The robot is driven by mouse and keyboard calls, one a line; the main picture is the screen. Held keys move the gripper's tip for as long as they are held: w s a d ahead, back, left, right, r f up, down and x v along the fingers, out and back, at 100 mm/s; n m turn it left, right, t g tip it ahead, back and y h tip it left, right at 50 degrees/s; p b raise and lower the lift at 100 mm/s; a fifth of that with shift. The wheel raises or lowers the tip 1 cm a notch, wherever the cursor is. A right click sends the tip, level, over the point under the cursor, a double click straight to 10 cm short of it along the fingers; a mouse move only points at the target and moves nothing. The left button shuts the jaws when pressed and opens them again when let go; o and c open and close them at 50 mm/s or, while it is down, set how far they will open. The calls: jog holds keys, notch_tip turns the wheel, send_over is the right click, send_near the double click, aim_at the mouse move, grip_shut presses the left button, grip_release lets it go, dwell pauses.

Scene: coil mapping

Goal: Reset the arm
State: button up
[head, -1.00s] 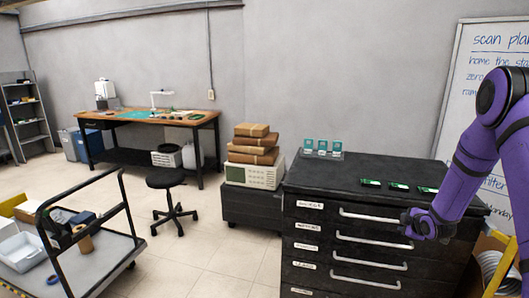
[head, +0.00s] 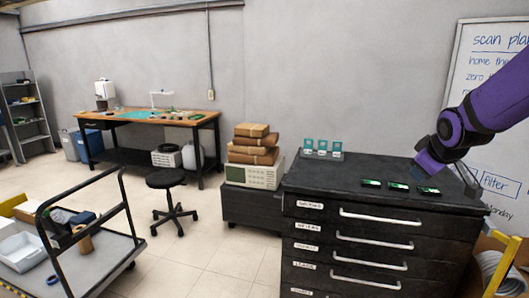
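My purple arm reaches in from the right edge in the head view. My gripper (head: 430,166) is at its end, above the right part of the black cabinet top, small and dark. I cannot make out its fingers well enough to tell whether it is open or shut, and I see nothing clearly held. Three green circuit boards (head: 399,186) lie in a row on the cabinet top just below and left of it. The black drawer cabinet (head: 330,177) stands under the arm.
Three small teal cards (head: 322,147) stand at the cabinet's back edge. A whiteboard (head: 488,40) is behind the arm. A cart (head: 95,262), a stool (head: 165,180) and a workbench (head: 160,118) are farther left, with open floor between.

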jog(key=s+a+r+m+g, duration=0.1)
jog(key=s+a+r+m, duration=0.1)
jog(key=s, duration=0.7)
jog(key=s+a+r+m+g+y, duration=0.1)
jog(key=s+a+r+m, duration=0.1)
jog(key=s, duration=0.7)
jog(key=s+a+r+m, duration=0.1)
jog(key=s+a, duration=0.3)
jog(key=s, duration=0.5)
jog(key=shift+s+a+r+m+g+y, duration=0.3)
jog(key=shift+r+m+g+y, duration=0.1)
jog(key=shift+r, duration=0.1)
